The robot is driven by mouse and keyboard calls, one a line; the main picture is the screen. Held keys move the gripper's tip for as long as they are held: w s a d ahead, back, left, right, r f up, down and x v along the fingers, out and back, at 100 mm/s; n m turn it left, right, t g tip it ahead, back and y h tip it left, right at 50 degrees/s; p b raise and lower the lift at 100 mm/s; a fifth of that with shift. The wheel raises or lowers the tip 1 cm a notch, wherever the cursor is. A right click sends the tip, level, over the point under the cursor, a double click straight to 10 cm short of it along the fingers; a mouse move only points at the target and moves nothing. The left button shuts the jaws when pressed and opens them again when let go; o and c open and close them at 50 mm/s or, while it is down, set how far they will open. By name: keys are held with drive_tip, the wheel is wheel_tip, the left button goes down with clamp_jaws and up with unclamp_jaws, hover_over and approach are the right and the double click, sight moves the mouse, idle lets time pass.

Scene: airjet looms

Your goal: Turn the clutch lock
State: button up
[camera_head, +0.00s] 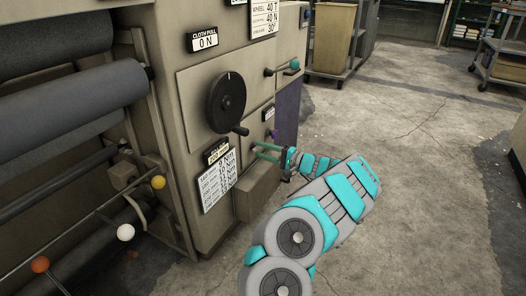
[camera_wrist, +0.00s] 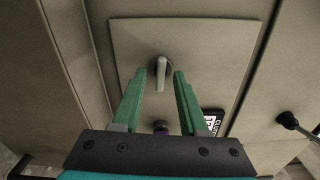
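A small pale lever with a round base (camera_wrist: 161,72) sticks out of a square beige panel (camera_wrist: 205,45) in the wrist view; I take it to be the clutch lock. My gripper (camera_wrist: 159,80) is open, and its two green fingers stand on either side of the lever with a gap on each side. A black-and-white label beginning "CLU" (camera_wrist: 212,119) is partly hidden beside the right finger. In the head view my gripper (camera_head: 256,151) reaches the machine's side below the black handwheel; the lever cannot be made out there.
A black handwheel (camera_head: 227,103) with a crank handle and a teal-knobbed lever (camera_head: 293,65) stick out above my gripper. A dark knobbed rod (camera_wrist: 288,120) is at the right in the wrist view. A torque chart (camera_head: 217,181) is to the left.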

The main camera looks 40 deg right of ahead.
drive_tip(key=v, duration=0.6)
idle(0.6)
drive_tip(key=p+v, duration=0.1)
drive_tip(key=v, duration=0.7)
